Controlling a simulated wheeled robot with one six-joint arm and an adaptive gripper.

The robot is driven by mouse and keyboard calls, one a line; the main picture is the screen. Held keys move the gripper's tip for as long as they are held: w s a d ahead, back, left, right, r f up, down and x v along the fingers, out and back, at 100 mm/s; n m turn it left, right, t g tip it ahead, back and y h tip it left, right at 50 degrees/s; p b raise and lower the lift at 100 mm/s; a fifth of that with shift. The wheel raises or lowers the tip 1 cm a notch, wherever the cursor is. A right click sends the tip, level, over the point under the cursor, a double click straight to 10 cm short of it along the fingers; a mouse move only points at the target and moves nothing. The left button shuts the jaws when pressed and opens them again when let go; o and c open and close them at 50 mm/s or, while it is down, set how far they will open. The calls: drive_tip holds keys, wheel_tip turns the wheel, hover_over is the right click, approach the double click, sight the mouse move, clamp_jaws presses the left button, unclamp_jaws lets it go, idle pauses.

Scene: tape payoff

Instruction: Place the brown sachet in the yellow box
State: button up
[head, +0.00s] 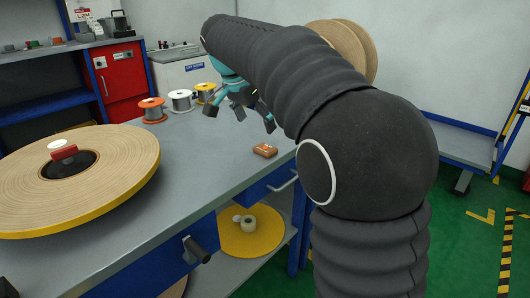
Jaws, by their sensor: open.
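A small brown sachet (265,150) lies on the grey table top (205,180), near its right edge. My gripper (236,110) is above the far part of the table, up and to the left of the sachet. Its dark fingers are spread open, with nothing seen between them, and it is apart from the sachet. My sleeved arm covers much of the middle and right of the view. I see no yellow box in this view; my arm may hide part of the place.
A large tape reel (110,178) with a yellow rim fills the table's left side. A yellow disc (252,238) lies on the lower shelf. The table's middle is clear.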

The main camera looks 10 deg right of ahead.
sight(266, 147)
drive_tip(key=shift+x, duration=4.2)
drive_tip(key=shift+s, duration=0.15)
drive_tip(key=c, duration=1.3)
drive_tip(key=shift+r, duration=0.1)
